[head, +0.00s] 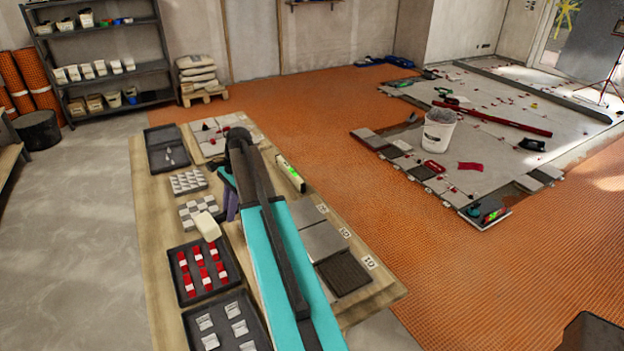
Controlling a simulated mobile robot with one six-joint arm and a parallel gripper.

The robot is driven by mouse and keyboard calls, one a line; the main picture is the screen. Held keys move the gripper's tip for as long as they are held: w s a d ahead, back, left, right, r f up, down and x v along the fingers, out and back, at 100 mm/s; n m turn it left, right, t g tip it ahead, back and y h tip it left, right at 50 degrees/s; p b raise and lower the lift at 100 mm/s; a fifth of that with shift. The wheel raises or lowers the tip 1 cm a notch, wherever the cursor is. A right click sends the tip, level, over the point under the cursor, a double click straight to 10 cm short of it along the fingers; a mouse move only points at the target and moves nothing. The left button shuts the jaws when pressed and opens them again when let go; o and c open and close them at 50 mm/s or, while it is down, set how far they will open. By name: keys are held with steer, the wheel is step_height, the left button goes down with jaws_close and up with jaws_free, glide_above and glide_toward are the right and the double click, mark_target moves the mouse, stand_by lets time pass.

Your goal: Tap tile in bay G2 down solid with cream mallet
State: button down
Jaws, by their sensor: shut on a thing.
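The cream mallet (207,225) shows as a pale block-shaped head over the left part of the workbench, just above the tray of red pieces. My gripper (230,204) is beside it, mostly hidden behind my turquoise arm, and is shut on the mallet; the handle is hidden. To the right of my arm lies a row of tiles beside small white labels. The middle, grey tile (323,241) appears to be the one in bay G2, by its label (345,233). The mallet is apart from it. Whether that tile sits proud is too small to tell.
A dark ribbed tile (342,273) and another grey tile (305,211) flank the middle one. A spirit level (290,173) lies behind them. Trays of red pieces (183,290) and pale pieces (249,300) fill the bench's left side. A white bucket (438,132) stands on the tiled floor.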

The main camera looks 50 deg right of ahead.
steer(key=s+d+m+h+p, duration=0.1)
steer(key=s+d+m+p, duration=0.2)
steer(key=d, duration=1)
steer(key=s+d+m+t+h+p, duration=0.1)
steer(key=s+d+m+p, duration=0.2)
steer(key=s+d+m, duration=0.5)
steer(key=s+d, duration=0.1)
steer(key=d, duration=0.5)
steer(key=shift+d+h, duration=0.2)
steer(key=shift+h, duration=0.1)
steer(key=shift+f, duration=0.2)
steer(key=shift+w+f+b, duration=0.1)
steer(key=shift+f+b, duration=1.9)
steer(key=shift+f, duration=2.25)
